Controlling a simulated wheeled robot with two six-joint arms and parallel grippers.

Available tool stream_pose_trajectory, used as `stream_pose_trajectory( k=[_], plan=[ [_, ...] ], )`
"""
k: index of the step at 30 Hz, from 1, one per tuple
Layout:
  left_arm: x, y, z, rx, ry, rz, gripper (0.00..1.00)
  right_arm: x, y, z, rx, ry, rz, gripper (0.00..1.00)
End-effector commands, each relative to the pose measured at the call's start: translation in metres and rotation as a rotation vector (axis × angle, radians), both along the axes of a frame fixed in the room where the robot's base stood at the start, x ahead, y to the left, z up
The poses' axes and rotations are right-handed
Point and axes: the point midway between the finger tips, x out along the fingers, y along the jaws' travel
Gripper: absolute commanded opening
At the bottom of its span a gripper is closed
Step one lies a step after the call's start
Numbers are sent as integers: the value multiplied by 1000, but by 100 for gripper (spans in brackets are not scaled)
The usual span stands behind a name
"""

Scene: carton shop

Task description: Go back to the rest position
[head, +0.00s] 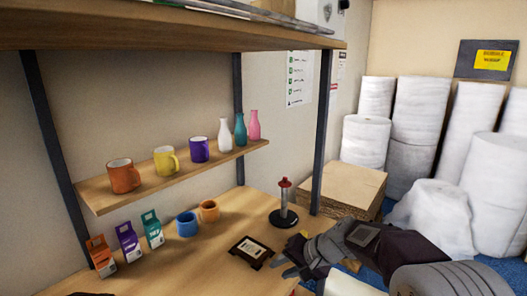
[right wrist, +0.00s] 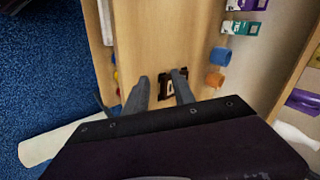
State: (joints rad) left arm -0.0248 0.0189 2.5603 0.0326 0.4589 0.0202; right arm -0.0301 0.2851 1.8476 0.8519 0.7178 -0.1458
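My right gripper (head: 289,262) is at the front right of the wooden table (head: 215,262), just right of a small dark framed stand (head: 251,252). In the right wrist view its two fingers (right wrist: 162,88) are spread apart with nothing held between them. The framed stand (right wrist: 170,78) shows beyond the fingertips there, apart from them as far as I can see.
A shelf (head: 180,180) above the table holds mugs and bottles. Cartons (head: 129,240), a blue cup (head: 187,224), an orange cup (head: 209,211) and a red-topped post (head: 284,203) stand on the table. White rolls (head: 412,130) and stacked cardboard (head: 345,190) are at the right.

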Motion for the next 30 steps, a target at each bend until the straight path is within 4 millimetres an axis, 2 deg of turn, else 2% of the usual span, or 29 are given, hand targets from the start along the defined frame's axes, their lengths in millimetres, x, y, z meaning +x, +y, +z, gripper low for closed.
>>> stream_pose_trajectory(
  k=[1,3,6,9,11,15,30],
  plan=[
    [0,0,1,0,0,0,36,-32,-19,-26,-104,49,23,31],
    [0,0,1,0,0,0,36,-78,-48,-59,-254,108,74,31],
    [0,0,1,0,0,0,36,-137,-84,-92,-430,165,165,31],
    [0,0,2,0,0,0,36,-181,-109,-111,-548,195,254,31],
    [0,0,2,0,0,0,36,-198,-117,-117,-590,205,293,31],
    [0,0,2,0,0,0,36,-212,-125,-122,-626,211,332,31],
    [0,0,2,0,0,0,36,-212,-124,-123,-625,213,333,31]
  ],
)
